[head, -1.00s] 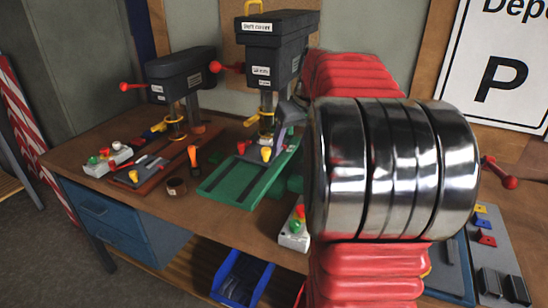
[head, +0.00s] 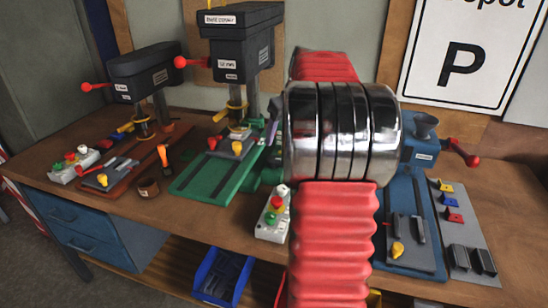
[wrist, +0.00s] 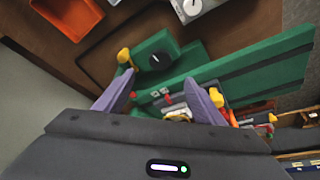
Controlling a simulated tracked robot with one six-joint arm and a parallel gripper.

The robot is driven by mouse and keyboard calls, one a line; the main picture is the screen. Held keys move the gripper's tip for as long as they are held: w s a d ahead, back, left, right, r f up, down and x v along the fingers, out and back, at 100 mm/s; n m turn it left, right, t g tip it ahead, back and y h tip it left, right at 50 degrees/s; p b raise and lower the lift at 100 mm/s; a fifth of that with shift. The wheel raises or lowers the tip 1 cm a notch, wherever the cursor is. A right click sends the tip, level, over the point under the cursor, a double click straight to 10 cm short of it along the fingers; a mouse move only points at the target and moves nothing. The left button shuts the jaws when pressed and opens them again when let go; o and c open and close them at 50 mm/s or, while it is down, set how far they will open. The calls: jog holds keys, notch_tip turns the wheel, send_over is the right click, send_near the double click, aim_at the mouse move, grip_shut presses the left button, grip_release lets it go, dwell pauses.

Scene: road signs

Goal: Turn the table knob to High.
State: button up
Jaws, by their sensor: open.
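My gripper (wrist: 158,76) is open in the wrist view, with two purple fingers spread above a green machine. Between and just beyond the fingertips is a green block (wrist: 172,78) with a dark round disc (wrist: 155,60) bearing a small white mark. It could be the table knob, but I cannot tell. Small labels near it are unreadable. A yellow knob (wrist: 124,57) sits beside the left finger. In the head view the green drill press base (head: 215,188) is left of my arm, and a purple finger (head: 272,120) shows beside it. My arm hides the rest.
A white control box (head: 272,216) with coloured buttons stands at the bench front. A smaller drill press (head: 140,75) stands left, a blue machine (head: 425,150) right. An orange bin (wrist: 68,12) shows in the wrist view.

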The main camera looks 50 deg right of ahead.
aim_at(274, 159)
jog(key=x, duration=1.2)
jog(key=c, duration=1.1)
